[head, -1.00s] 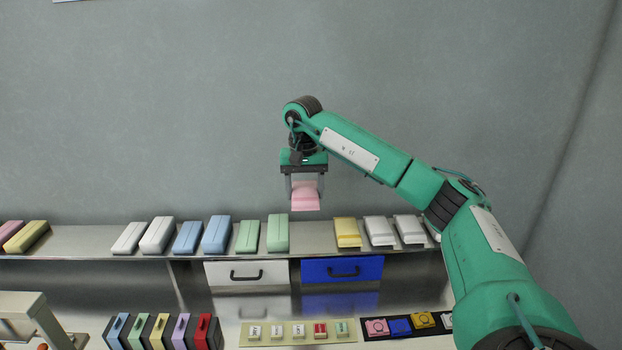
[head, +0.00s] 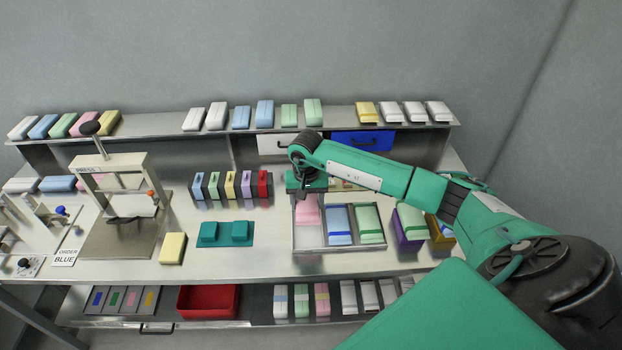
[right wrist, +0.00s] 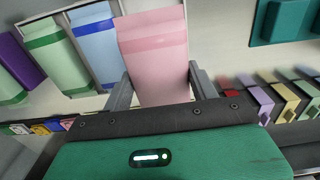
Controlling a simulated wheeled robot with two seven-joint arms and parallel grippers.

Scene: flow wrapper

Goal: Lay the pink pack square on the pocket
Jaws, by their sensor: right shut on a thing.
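The pink pack (head: 308,212) is held between the fingers of my right gripper (right wrist: 160,88), which is shut on it; the pack also shows in the right wrist view (right wrist: 155,58). In the head view it is over the left pocket of a shallow grey tray (head: 322,249). I cannot tell whether it touches the tray floor. The tray's other pockets hold a blue pack (head: 340,222) and a green pack (head: 369,222). My wrist hides the tray's back left part. My left gripper is not in view.
Left of the tray lies a teal fixture (head: 225,240) with two raised pads, then a yellow pack (head: 173,248) and a press (head: 118,165). A purple bin (head: 408,240) with a green pack stands right. Several coloured holders (head: 231,187) stand behind.

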